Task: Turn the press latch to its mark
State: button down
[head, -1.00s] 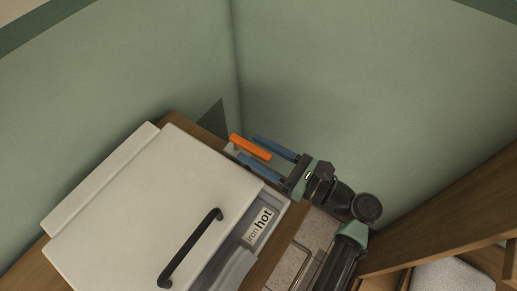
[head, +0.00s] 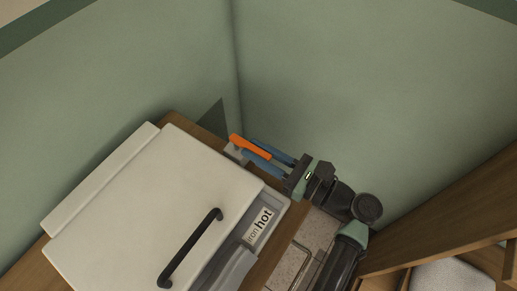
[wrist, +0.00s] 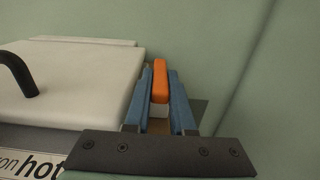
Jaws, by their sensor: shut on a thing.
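The press latch shows as an orange bar (head: 250,146) beside the right side of the white press (head: 150,205). My gripper (head: 253,148) has its two blue fingers shut on the orange bar, one on each side. In the wrist view the orange bar (wrist: 159,82) stands upright between the fingers (wrist: 160,98), its top end reaching past their tips. The base of the latch is mostly hidden by my fingers and palm. I cannot make out the mark in either view.
The press lid has a black handle (head: 190,248) and a front label reading "iron hot" (head: 259,226). Green walls meet in a corner close behind the latch. A dark triangular patch (head: 213,118) lies beyond it. A wooden panel (head: 440,220) stands at the right.

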jog(key=shift+r+p, duration=0.1)
jog(key=shift+p, duration=0.2)
dwell(0.5)
jog(key=shift+s+a+r+t+p, duration=0.15)
jog(key=shift+t+p, duration=0.15)
jog(key=shift+p, duration=0.25)
jog(key=p, duration=0.1)
jog(key=m+t+h+p, duration=0.1)
jog(key=shift+s+a+r+m+h+p, duration=0.1)
jog(key=shift+s+a+m+h+p, duration=0.15)
jog(key=shift+m+h+p, duration=0.1)
jog(key=shift+s+a+m+t+h+p, duration=0.15)
jog(key=shift+m+t+h+p, duration=0.25)
jog(key=shift+p, duration=0.2)
jog(key=shift+s+a+m+t+h+p, duration=0.1)
jog(key=shift+m+t+h+p, duration=0.15)
jog(key=shift+t+p, duration=0.3)
jog(key=shift+s+a+f+m+t+h+p, duration=0.15)
jog(key=shift+m+t+h+p, duration=0.2)
jog(key=shift+h, duration=0.2)
jog(key=shift+w+f+m+t+h+p, duration=0.15)
jog(key=shift+m+t+h+p, duration=0.1)
jog(key=shift+m+t+h, duration=0.25)
jog(key=shift+s, duration=0.1)
jog(key=c, duration=0.8)
grip_release()
jog(key=shift+o, duration=0.2)
jog(key=b+v, duration=0.1)
jog(key=v, duration=1.2)
jog(key=shift+r, duration=0.1)
